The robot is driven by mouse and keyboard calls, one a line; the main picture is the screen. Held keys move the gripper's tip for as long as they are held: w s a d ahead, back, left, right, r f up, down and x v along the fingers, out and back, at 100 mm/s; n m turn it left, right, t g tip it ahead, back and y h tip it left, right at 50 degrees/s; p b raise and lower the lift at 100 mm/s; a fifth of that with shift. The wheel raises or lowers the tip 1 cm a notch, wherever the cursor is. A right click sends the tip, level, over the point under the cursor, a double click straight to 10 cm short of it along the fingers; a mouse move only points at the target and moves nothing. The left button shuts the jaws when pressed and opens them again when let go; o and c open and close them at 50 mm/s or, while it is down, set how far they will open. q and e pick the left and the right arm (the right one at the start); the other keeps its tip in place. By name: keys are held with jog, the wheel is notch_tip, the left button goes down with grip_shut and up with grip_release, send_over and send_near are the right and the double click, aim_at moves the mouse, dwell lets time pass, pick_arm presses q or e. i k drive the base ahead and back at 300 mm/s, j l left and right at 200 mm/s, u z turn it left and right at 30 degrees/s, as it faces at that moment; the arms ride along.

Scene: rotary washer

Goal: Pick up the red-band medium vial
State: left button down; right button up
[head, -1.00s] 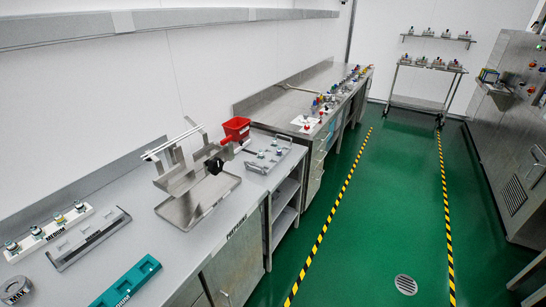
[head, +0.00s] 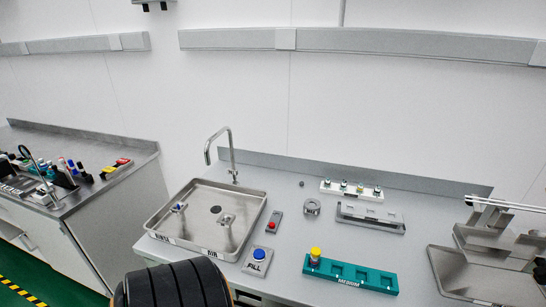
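A single vial with a yellow cap (head: 315,254) stands upright in the left-end slot of the teal rack marked MEDIUM (head: 350,276). A dark reddish or blue patch shows below its cap, but it is too small to tell whether this is a red band. The other slots of the teal rack look empty.
A steel sink basin (head: 215,216) with a tall tap (head: 230,155) stands left of the rack. A blue FILL button (head: 258,255) and a red button box (head: 275,221) lie between. Behind are a metal ring (head: 312,207), a grey holder (head: 371,216) and a white rack (head: 350,191) with several small vials.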

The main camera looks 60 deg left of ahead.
aim_at(313, 264)
jog(key=u, duration=1.35)
